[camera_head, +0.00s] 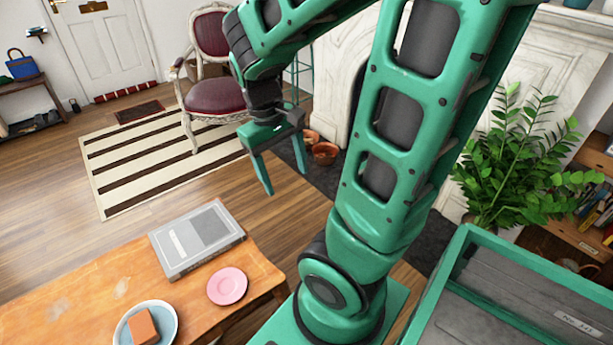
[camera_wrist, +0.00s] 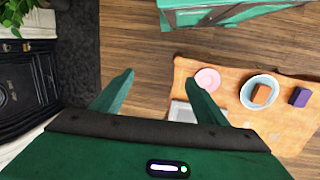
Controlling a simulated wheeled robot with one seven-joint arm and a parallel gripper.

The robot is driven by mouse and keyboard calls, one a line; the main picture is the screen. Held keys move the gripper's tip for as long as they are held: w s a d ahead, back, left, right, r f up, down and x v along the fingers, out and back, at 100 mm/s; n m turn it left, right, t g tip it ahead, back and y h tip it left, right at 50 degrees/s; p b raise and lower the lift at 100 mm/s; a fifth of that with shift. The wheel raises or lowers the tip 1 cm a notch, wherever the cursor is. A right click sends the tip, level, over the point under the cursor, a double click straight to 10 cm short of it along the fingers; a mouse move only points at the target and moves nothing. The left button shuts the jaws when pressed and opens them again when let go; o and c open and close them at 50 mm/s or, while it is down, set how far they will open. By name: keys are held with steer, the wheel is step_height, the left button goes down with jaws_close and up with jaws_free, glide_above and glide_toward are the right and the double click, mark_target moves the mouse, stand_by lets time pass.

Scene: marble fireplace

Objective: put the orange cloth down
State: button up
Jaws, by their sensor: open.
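The orange cloth (camera_head: 143,326) looks like a small folded block. It rests in a light blue dish (camera_head: 172,331) on the wooden table (camera_head: 90,290), near the bottom of the head view. In the wrist view the cloth (camera_wrist: 262,94) and the dish (camera_wrist: 247,103) are at the right. My gripper (camera_head: 285,182) is open and empty, raised over the floor beyond the table and well apart from the cloth. Its two spread fingers also show in the wrist view (camera_wrist: 159,75), with nothing between them.
A grey book (camera_head: 195,238) and a pink plate (camera_head: 227,286) share the table. A purple block (camera_wrist: 300,97) sits beside the dish in the wrist view. Beyond are a red chair (camera_head: 215,95), a striped rug (camera_head: 135,160) and small pots (camera_head: 325,153). A leafy plant (camera_head: 510,170) stands right.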

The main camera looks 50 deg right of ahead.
steer(key=s+r+m+t+y, duration=0.1)
steer(key=s+r+m, duration=0.2)
steer(key=s, duration=0.4)
steer(key=shift+s+a+m+y, duration=0.3)
steer(key=shift+s+a+m, duration=0.05)
steer(key=shift+s+m, duration=0.05)
